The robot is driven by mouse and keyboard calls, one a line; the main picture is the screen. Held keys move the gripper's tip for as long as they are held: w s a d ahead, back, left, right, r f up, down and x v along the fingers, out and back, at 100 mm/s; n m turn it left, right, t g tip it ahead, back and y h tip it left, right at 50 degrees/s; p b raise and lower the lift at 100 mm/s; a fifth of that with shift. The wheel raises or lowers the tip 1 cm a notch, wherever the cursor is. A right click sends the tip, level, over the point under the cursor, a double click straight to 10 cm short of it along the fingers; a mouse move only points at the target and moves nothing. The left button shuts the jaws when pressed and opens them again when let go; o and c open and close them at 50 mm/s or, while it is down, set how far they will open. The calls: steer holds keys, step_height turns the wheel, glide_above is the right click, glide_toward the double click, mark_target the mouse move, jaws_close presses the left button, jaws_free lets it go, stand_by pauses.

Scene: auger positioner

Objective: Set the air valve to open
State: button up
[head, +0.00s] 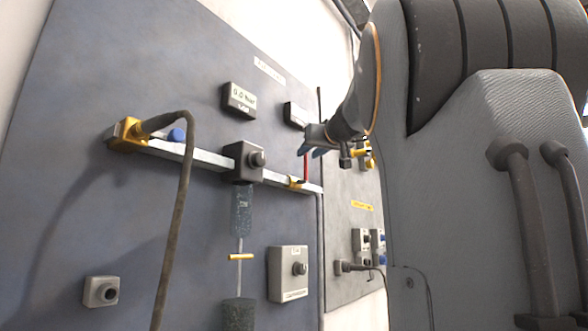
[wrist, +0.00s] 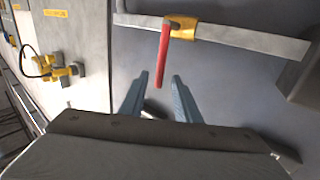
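The air valve has a yellow body (head: 294,182) at the right end of the pale metal rail and a red lever (head: 305,168). In the head view the lever points up, across the rail. In the wrist view the yellow body (wrist: 184,30) is at the top and the red lever (wrist: 163,58) points down toward my gripper. My gripper (wrist: 157,90) is open, with blue-grey fingers on either side of the lever's free end in that picture. In the head view my gripper (head: 308,150) is at the lever's upper end; whether they touch cannot be told.
A dark block with a knob (head: 243,160) and a yellow fitting with a thick hose (head: 130,132) sit on the rail (head: 205,155). A pressure display (head: 239,100) is above. A second panel with yellow fittings (wrist: 62,71) is at left in the wrist view.

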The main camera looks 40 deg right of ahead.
steer(key=p+x, duration=0.2)
steer(key=x, duration=0.5)
steer(key=shift+w, duration=0.3)
steer(key=shift+d+r, duration=0.1)
steer(key=shift+d, duration=0.05)
jaws_close()
